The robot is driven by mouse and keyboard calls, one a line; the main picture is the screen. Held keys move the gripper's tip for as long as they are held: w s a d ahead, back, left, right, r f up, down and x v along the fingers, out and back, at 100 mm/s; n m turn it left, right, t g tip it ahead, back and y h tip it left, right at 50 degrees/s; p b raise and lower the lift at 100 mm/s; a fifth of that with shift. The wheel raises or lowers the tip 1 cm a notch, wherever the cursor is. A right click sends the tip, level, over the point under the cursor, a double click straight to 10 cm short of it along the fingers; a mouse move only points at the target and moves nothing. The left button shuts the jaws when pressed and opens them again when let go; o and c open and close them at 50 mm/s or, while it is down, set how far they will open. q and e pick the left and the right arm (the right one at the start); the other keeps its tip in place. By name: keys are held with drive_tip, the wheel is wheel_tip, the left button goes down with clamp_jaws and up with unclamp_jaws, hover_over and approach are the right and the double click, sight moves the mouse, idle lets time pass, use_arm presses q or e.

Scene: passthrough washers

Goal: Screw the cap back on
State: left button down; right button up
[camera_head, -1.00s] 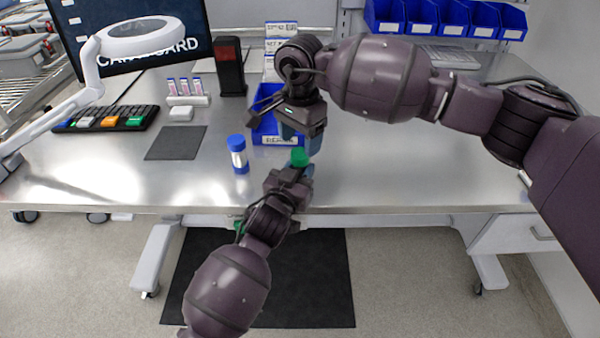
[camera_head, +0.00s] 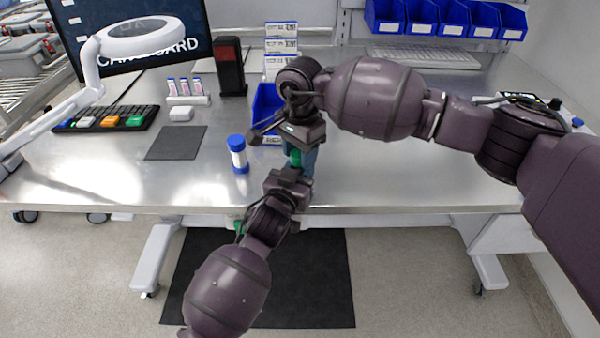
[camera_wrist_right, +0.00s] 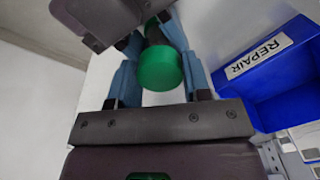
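A green cap (camera_head: 296,157) shows over my left gripper (camera_head: 291,174), above the table's front edge. In the right wrist view the green cap (camera_wrist_right: 160,68) sits at the end of a dark, mostly hidden container. My left gripper appears shut on that container; its dark body shows at the top left of the wrist view. My right gripper (camera_head: 299,147) is directly above, fingers down. In the wrist view its blue fingers (camera_wrist_right: 158,65) lie on both sides of the cap, very close to it. I cannot tell whether they press on it.
A blue-capped tube (camera_head: 238,155) stands on the table left of the grippers. A blue REPAIR bin (camera_wrist_right: 285,65) is close behind the right gripper. A dark mat (camera_head: 176,143), a tube rack (camera_head: 188,100) and a keyboard (camera_head: 108,118) lie further left. The table's right side is mostly clear.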

drive_tip(key=shift+c, duration=0.6)
drive_tip(key=m, duration=0.5)
drive_tip(key=shift+m, duration=0.3)
drive_tip(key=m, duration=1.6)
drive_tip(key=shift+f, duration=0.1)
drive_tip(key=o, duration=1.1)
wheel_tip(320, 180, up, 12)
drive_tip(key=shift+r, duration=0.1)
